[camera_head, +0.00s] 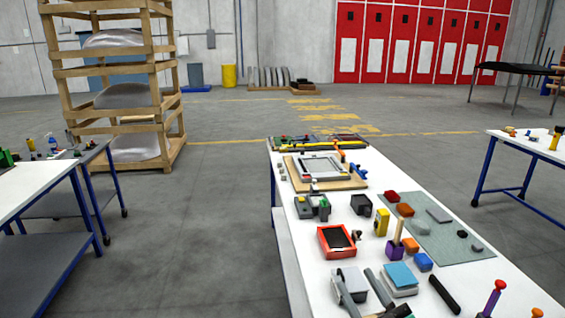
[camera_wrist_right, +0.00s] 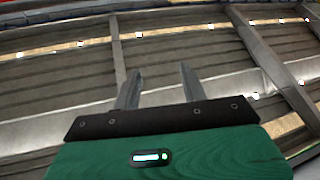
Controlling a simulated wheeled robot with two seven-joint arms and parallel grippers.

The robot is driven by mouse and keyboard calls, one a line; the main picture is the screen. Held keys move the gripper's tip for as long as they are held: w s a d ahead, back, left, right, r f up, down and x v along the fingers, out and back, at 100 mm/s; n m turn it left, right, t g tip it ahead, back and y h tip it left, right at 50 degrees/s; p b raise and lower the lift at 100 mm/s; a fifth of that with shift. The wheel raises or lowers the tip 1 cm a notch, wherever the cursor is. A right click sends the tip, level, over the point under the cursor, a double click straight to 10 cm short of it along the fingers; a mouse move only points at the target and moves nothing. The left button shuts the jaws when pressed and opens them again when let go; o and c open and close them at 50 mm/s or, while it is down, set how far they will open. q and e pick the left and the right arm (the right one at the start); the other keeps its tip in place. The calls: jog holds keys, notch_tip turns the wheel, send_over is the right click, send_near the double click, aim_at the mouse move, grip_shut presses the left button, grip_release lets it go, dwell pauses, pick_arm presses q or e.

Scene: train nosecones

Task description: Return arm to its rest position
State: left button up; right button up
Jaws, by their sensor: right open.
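My right gripper (camera_head: 354,273) shows at the bottom edge of the head view, in front of the white table (camera_head: 306,272). Two grey fingers stand apart there, with a dark part beside them. In the right wrist view my right gripper (camera_wrist_right: 160,72) is open and nothing is between its fingers. Its black plate and green body fill the bottom of that view. Most of the right arm is out of the head view. My left gripper and arm are not in view.
The table carries a red-framed tray (camera_head: 337,241), a yellow block (camera_head: 381,222), a grey mat (camera_head: 455,246) and several small parts. More tables stand left and right. A wooden rack (camera_head: 163,96) stands behind. Open floor (camera_head: 215,222) lies left of the table. The wrist view shows ceiling-like panels with lights.

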jog(key=s+d+f+m+g+h, duration=0.2)
jog(key=d+f+m+g+h, duration=0.15)
jog(key=d+f+h, duration=0.35)
jog(key=s+d+f+m+g+h, duration=0.3)
jog(key=f+m+h, duration=0.1)
jog(key=f, duration=0.5)
jog(key=s+a+f+n+g+y, duration=0.1)
jog(key=s+f+g, duration=0.45)
jog(key=s, duration=0.35)
jog(key=s+a+f+n+g, duration=0.1)
jog(key=s+f+g, duration=0.4)
jog(key=s+f, duration=0.3)
notch_tip(320, 180, down, 30)
jog(key=s+g, duration=0.2)
jog(key=s+d+f, duration=0.2)
jog(key=s+f, duration=0.7)
jog(key=s+d+f, duration=0.1)
jog(key=s+f, duration=0.8)
jog(key=f, duration=0.1)
jog(key=shift+s+d+f+g, duration=0.2)
jog(key=shift+s+d+g, duration=0.15)
jog(key=shift+d+g, duration=0.05)
